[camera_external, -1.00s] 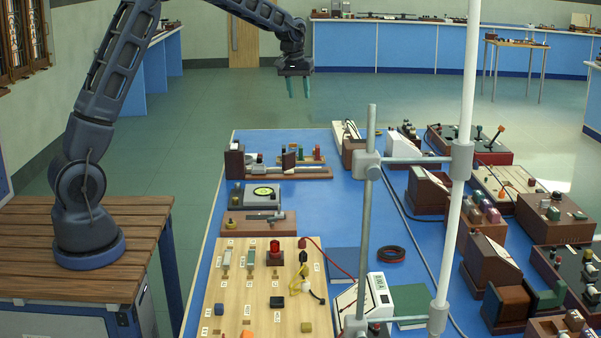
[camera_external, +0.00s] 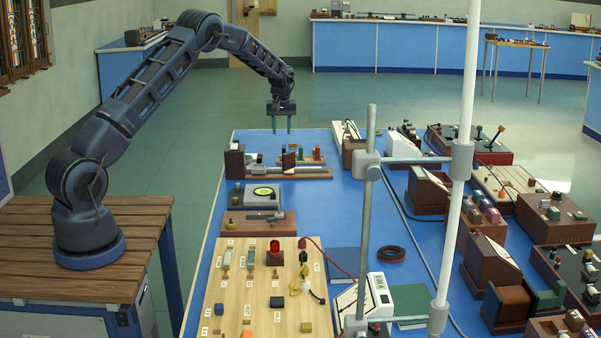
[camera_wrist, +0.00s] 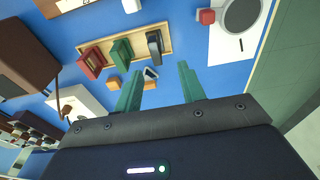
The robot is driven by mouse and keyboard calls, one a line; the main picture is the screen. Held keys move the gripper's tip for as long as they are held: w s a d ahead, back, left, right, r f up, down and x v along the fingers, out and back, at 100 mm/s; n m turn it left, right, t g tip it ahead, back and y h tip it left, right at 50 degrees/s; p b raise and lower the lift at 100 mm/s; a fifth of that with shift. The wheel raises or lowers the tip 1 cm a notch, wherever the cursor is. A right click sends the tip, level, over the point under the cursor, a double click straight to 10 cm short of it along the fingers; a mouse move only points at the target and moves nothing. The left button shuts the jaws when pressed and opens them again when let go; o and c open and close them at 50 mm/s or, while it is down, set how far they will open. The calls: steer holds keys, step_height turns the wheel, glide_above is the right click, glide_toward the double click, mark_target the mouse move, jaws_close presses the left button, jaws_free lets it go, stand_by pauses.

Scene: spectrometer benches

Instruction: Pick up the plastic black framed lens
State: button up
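My gripper (camera_external: 281,126) is open and empty, its two green fingers pointing down above the far left end of the blue bench. In the wrist view my gripper (camera_wrist: 158,85) has its fingers apart, with nothing held between them. Beyond the fingertips, a dark grey-black upright framed piece (camera_wrist: 154,46) stands on a pale wooden tray (camera_wrist: 136,36); it may be the black framed lens, but I cannot see glass clearly. A green framed piece (camera_wrist: 121,50) and a red framed piece (camera_wrist: 92,60) stand beside it on the tray.
Small orange blocks and a small black-and-white piece (camera_wrist: 150,73) lie near the tray. A white plate with a grey disc (camera_wrist: 240,14) and a brown box (camera_wrist: 24,48) flank it. A metal stand (camera_external: 367,200) rises from the bench at the front.

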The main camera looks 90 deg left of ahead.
mark_target(284, 147)
steer(key=f, duration=0.4)
steer(key=shift+a+f, duration=0.25)
steer(key=shift+w+a+f, duration=0.1)
steer(key=shift+w+f, duration=0.05)
steer(key=shift+f, duration=0.75)
steer(key=shift+w+a+f, duration=0.1)
steer(key=shift+w+f, duration=0.05)
steer(key=shift+f, duration=0.7)
steer(key=shift+w+a+f, duration=0.1)
steer(key=shift+w+f, duration=0.05)
steer(key=shift+f, duration=0.75)
jaws_close()
